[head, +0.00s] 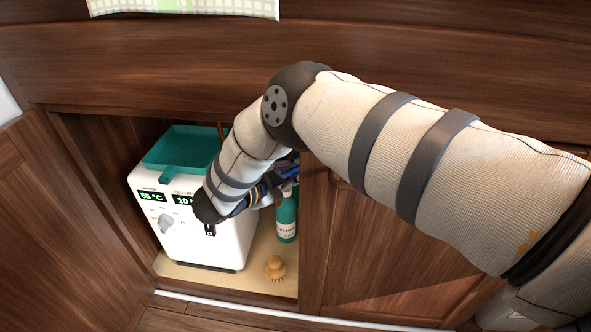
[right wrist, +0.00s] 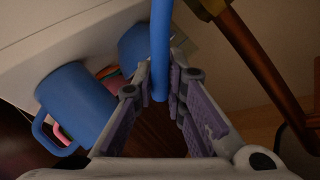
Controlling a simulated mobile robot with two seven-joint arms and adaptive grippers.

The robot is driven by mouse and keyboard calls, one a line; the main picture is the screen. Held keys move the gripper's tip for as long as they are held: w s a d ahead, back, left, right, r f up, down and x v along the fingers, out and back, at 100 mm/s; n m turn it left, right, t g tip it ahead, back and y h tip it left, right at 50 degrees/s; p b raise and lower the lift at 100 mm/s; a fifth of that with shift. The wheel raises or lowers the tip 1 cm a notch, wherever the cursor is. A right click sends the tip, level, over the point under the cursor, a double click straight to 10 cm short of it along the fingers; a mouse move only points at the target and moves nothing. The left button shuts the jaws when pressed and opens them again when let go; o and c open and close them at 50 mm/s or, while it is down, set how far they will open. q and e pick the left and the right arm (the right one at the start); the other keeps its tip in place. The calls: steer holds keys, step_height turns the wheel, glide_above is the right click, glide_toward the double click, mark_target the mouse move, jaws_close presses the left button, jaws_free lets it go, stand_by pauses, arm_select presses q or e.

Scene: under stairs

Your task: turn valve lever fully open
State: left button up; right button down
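In the right wrist view a blue lever (right wrist: 160,45) comes down from the top. Its lower end lies between the fingertips of my right gripper (right wrist: 161,85), which sit close along both sides of it. I take the fingers as closed on the lever, though contact is hard to make out in the dim light. A copper-coloured pipe (right wrist: 250,55) runs at the right. In the head view my right arm reaches into the cabinet, and the right gripper (head: 287,175) is largely hidden behind the wrist, with a bit of blue beside it. My left gripper is out of view.
A white machine (head: 190,237) with a teal tray (head: 183,150) stands left of my wrist. A teal bottle (head: 287,218) and a round brush (head: 275,267) are on the cabinet floor. A blue mug (right wrist: 78,105) is near my left finger. The cabinet door (head: 375,250) bounds the right.

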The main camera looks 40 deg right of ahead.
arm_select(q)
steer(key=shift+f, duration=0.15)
arm_select(e)
steer(key=shift+w+a, duration=0.1)
steer(key=shift+w+a+r+n+h+b, duration=0.2)
steer(key=shift+n+h+b, duration=0.25)
steer(key=shift+n+b, duration=0.1)
steer(key=shift+w+a+r+n+h+b, duration=0.15)
steer(key=shift+w+n+h+b, duration=0.05)
steer(key=shift+n+h+b, duration=0.3)
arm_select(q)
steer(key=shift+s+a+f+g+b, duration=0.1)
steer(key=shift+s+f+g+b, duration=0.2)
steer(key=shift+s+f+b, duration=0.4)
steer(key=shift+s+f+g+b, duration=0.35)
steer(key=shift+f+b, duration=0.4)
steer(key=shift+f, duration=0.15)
arm_select(e)
steer(key=shift+w+a+r+n+h, duration=0.4)
steer(key=shift+n+h, duration=0.2)
steer(key=shift+n, duration=0.2)
steer(key=shift+w+a+r+n+h, duration=0.35)
steer(key=shift+n+h, duration=0.2)
steer(key=shift+n, duration=0.2)
steer(key=c, duration=1.6)
jaws_free()
steer(key=shift+r, duration=0.1)
steer(key=shift+w, duration=0.1)
